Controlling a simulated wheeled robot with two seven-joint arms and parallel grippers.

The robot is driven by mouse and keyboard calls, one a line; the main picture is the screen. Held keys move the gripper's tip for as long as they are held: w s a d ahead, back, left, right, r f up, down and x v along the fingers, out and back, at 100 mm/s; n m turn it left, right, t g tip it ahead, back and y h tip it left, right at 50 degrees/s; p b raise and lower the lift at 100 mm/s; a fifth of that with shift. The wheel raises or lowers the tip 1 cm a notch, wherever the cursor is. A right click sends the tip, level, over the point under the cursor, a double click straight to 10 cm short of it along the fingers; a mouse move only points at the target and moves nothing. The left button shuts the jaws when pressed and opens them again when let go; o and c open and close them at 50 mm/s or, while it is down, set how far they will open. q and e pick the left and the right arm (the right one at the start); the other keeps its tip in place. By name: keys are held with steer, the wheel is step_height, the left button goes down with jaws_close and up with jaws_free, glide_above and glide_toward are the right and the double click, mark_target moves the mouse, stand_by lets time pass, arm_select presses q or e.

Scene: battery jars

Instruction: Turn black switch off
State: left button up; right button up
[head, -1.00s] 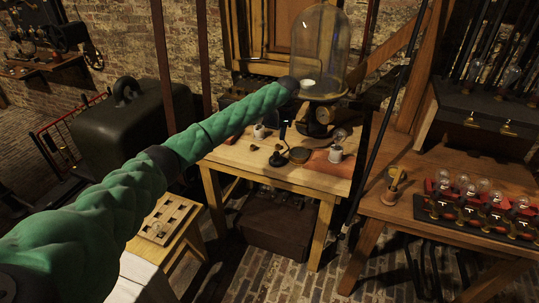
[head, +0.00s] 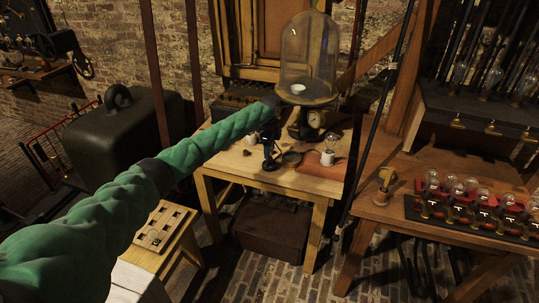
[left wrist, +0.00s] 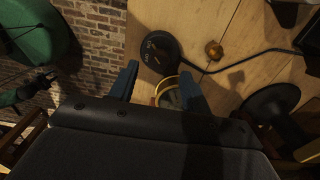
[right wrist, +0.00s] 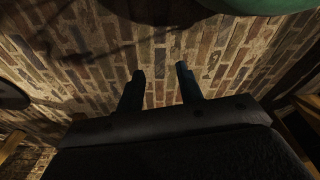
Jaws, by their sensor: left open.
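The black switch (left wrist: 160,50) shows in the left wrist view as a round black disc with small pale lettering and a black cable running right. It lies on the wooden table (left wrist: 230,25), just beyond my left fingertips. In the head view its dark base (head: 270,165) stands near the table's front. My left gripper (left wrist: 159,72) is open, pointing down above the table close to the switch. A brass ring (left wrist: 160,88) shows between its fingers. In the head view the left fingers (head: 269,142) partly overlap the switch. My right gripper (right wrist: 160,70) is open and empty, facing brick.
A glass dome (head: 309,50) on a stand rises behind. A bulb in a white holder (head: 328,157) and a round dish (head: 292,158) sit right of the switch. A brass knob (left wrist: 213,50) is close to the cable. A bench (head: 420,235) with several bulbs stands at right.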

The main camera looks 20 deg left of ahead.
arm_select(q)
steer(key=shift+f+p, duration=0.55)
steer(key=shift+f, duration=1.45)
arm_select(e)
steer(key=shift+s+d+f, duration=0.35)
steer(key=shift+f, duration=0.35)
steer(key=shift+s+d+f, duration=0.3)
steer(key=shift+s+f, duration=0.05)
steer(key=shift+f, duration=0.35)
arm_select(q)
steer(key=c, duration=1)
arm_select(e)
steer(key=shift+s+d, duration=0.1)
steer(key=shift+s, duration=0.05)
